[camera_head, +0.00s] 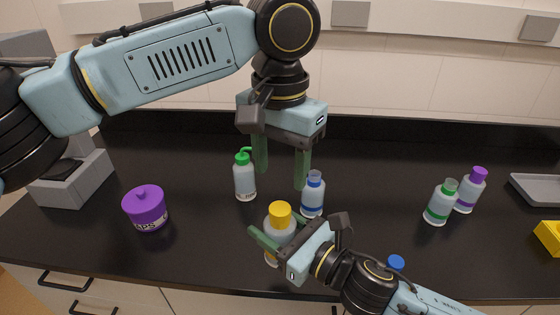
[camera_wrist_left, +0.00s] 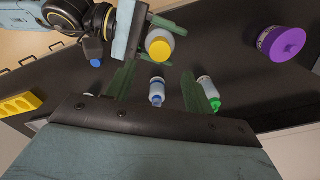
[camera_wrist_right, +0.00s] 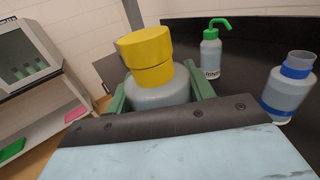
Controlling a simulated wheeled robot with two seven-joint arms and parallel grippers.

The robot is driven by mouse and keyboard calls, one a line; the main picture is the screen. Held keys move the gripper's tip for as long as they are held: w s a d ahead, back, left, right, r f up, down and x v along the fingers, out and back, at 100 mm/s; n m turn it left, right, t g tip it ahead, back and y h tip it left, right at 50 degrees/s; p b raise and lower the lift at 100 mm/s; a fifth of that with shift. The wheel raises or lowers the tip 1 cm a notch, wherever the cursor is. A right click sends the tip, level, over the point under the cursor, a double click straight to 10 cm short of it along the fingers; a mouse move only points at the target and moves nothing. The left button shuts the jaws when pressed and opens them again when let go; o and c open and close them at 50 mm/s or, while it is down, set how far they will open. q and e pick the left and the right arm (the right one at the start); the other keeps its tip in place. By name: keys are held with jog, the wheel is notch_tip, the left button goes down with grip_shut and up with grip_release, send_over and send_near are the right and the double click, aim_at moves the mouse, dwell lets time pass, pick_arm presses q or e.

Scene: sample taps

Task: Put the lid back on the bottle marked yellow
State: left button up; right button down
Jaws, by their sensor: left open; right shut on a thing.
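The bottle marked yellow (camera_head: 272,232) stands near the counter's front edge, its yellow lid (camera_head: 280,213) on its top. In the right wrist view the yellow lid (camera_wrist_right: 145,46) sits above a yellow band (camera_wrist_right: 152,76) on the bottle (camera_wrist_right: 160,95); the two look slightly out of line. My right gripper (camera_head: 277,246) is shut around the bottle's body, with a finger on each side. My left gripper (camera_head: 281,180) is open and empty, pointing down above and behind the yellow bottle, with its fingers clear of the lid.
An open blue-marked bottle (camera_head: 312,197) and a green-topped wash bottle (camera_head: 245,180) stand close behind. A purple jar (camera_head: 146,208) is at left. Green-marked (camera_head: 438,205) and purple-capped (camera_head: 470,190) bottles stand right. A blue lid (camera_head: 396,262) shows beside my right arm. A yellow rack (camera_head: 549,236) is far right.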

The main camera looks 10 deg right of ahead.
aim_at(280, 208)
pick_arm(q)
jog(key=shift+n, duration=0.7)
jog(key=shift+f, duration=4)
jog(key=shift+c, duration=0.3)
jog(key=c, duration=0.9)
jog(key=m, duration=0.3)
jog(key=shift+c, duration=0.3)
jog(key=m, duration=0.5)
jog(key=o, duration=1.2)
jog(key=shift+c, duration=0.2)
